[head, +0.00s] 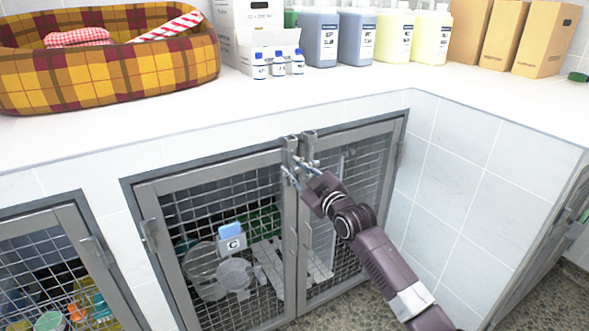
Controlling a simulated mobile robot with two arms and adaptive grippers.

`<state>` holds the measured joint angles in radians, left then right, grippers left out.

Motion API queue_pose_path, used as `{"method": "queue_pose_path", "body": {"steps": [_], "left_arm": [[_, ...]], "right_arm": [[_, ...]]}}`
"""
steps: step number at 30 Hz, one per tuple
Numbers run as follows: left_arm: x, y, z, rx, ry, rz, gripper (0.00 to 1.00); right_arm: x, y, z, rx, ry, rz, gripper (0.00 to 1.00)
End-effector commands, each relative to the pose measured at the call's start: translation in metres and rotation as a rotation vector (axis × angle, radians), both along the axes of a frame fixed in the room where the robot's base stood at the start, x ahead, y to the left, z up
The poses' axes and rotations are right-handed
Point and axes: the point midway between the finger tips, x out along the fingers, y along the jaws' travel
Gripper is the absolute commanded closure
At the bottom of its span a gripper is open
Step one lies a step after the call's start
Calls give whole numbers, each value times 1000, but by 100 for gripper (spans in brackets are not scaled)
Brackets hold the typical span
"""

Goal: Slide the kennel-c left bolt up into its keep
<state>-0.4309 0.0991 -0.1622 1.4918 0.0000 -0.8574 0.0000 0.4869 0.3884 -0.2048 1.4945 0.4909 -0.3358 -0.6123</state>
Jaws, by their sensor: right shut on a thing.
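Kennel-c is the mesh-door kennel in the middle, with a blue and white tag marked C (232,241) on its left door (163,222). Where its two doors meet at the top there are two metal bolt fittings side by side. The kennel-c left bolt (289,167) is on the left door's inner edge, below its keep (290,143). My right gripper (300,171) reaches in from the lower right and is shut at the left bolt. Its fingers partly hide the bolt, so its exact height is hard to tell. My left gripper is out of view.
The right door (368,165) is behind my right arm. A white counter (330,85) overhangs above, with a plaid pet bed (110,65), bottles and boxes. A tiled side wall (480,180) stands to the right. Another kennel (45,265) is at the lower left.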

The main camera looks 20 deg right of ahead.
Motion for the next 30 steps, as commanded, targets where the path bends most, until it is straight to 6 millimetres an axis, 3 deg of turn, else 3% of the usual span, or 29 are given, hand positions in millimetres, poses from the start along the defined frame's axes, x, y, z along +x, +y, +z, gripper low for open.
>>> {"method": "queue_pose_path", "body": {"steps": [13, 14, 16, 30], "left_arm": [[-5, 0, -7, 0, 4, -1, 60], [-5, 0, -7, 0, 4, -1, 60], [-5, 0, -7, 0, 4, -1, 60], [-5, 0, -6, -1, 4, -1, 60]], "right_arm": [[1, -2, 9, -13, -15, -2, 100], [1, -2, 9, -12, -15, -3, 77], [0, -2, 9, -11, -15, -2, 70], [-10, -3, 4, -4, -5, -1, 68]]}}
